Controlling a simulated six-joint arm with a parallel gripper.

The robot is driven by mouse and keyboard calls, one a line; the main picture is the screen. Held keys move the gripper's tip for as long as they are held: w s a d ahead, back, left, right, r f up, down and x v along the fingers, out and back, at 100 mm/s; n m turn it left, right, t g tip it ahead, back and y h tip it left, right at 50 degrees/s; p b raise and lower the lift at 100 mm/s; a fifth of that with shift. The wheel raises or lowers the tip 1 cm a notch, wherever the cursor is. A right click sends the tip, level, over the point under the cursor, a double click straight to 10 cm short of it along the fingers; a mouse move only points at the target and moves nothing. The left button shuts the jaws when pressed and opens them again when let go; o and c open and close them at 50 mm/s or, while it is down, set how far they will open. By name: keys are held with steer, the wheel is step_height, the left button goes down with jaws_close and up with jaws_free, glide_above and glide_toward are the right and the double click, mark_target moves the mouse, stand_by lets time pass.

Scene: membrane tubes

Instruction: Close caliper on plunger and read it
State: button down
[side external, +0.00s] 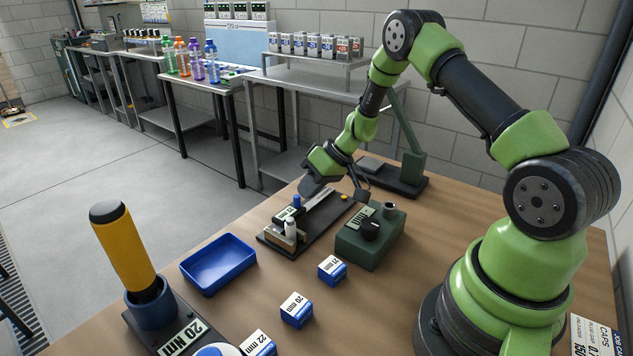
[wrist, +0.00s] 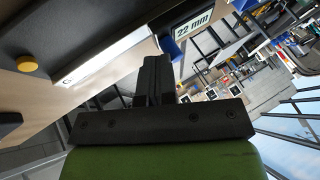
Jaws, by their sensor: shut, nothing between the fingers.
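The caliper sits on a dark board (side external: 325,220) on the table, with a pale metal beam (side external: 319,199) that also shows in the wrist view (wrist: 104,60). My gripper (side external: 309,190) is shut and empty, low over the beam beside the blue knob. In the wrist view its fingers (wrist: 154,68) are together near the beam. Whether they touch the caliper, and whether its jaws meet the plunger, I cannot tell.
A green box with a black knob (side external: 370,229) stands right of the board. A blue tray (side external: 218,264), blue-and-white blocks (side external: 297,311) and a yellow-handled tool (side external: 124,246) are nearer. A dark stand (side external: 402,179) is behind. A "22 mm" label (wrist: 193,28) shows in the wrist view.

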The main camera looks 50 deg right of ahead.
steer(key=d, duration=0.3)
steer(key=s+d, duration=0.1)
steer(key=shift+d+r, duration=0.25)
steer(key=shift+r, duration=0.05)
steer(key=v, duration=0.9)
steer(key=w+a+f+n, duration=0.1)
steer(key=w+a+f, duration=0.1)
steer(key=w+a+f+n+g+y, duration=0.1)
steer(key=w+a+f+n, duration=0.1)
steer(key=a+f, duration=0.1)
steer(key=w+a+f+n+g, duration=0.1)
steer(key=w+a+f, duration=0.1)
steer(key=f, duration=0.1)
steer(key=shift+w+a+n+y, duration=0.15)
steer(key=shift+a+n+y, duration=0.15)
steer(key=shift+y, duration=0.1)
steer(key=shift+a, duration=0.6)
steer(key=v, duration=1)
steer(key=shift+d, duration=0.3)
